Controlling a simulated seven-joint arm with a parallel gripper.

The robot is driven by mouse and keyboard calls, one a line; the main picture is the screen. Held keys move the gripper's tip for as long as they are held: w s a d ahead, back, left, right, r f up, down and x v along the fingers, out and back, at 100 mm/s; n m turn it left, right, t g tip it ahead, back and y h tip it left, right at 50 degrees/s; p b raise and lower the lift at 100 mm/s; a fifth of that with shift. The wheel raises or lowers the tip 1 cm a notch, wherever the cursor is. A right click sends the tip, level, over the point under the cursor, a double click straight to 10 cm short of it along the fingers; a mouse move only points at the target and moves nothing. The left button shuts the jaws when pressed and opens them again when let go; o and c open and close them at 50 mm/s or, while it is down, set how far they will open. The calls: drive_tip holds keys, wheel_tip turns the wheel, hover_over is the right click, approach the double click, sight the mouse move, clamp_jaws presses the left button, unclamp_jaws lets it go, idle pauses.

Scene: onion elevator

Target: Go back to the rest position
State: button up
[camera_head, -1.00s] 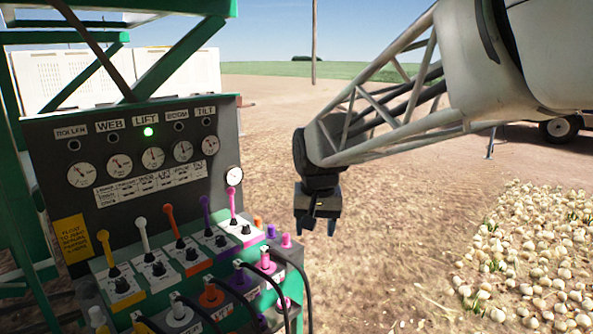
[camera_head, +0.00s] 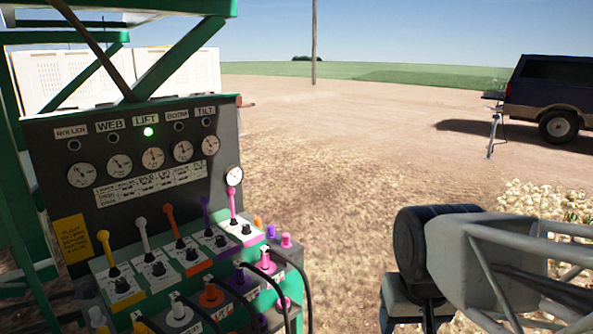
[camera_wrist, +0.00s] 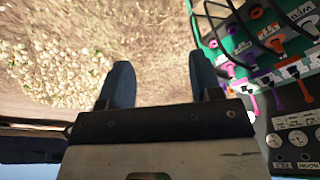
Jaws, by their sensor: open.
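My gripper (camera_head: 408,312) is low at the bottom right of the head view, to the right of the control panel and apart from it. Its tips are cut off by the lower edge there. In the wrist view my gripper (camera_wrist: 160,80) shows two blue fingers spread apart with only ground between them. The control panel (camera_head: 60,140) has a row of levers, yellow, white, orange, purple and pink (camera_head: 233,205).
Hoses with coloured couplings (camera_head: 211,295) hang at the panel's lower front. Onions (camera_wrist: 60,70) lie on the ground beyond my arm. A dark pickup (camera_head: 545,95) stands at the far right. Bare ground (camera_head: 320,180) between panel and arm is clear.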

drive_tip(key=s, duration=0.1)
drive_tip(key=s+d+f, duration=0.1)
drive_tip(key=s+f, duration=0.1)
drive_tip(key=s, duration=0.1)
drive_tip(key=shift+d, duration=0.15)
drive_tip(key=shift+r, duration=0.1)
idle(3.5)
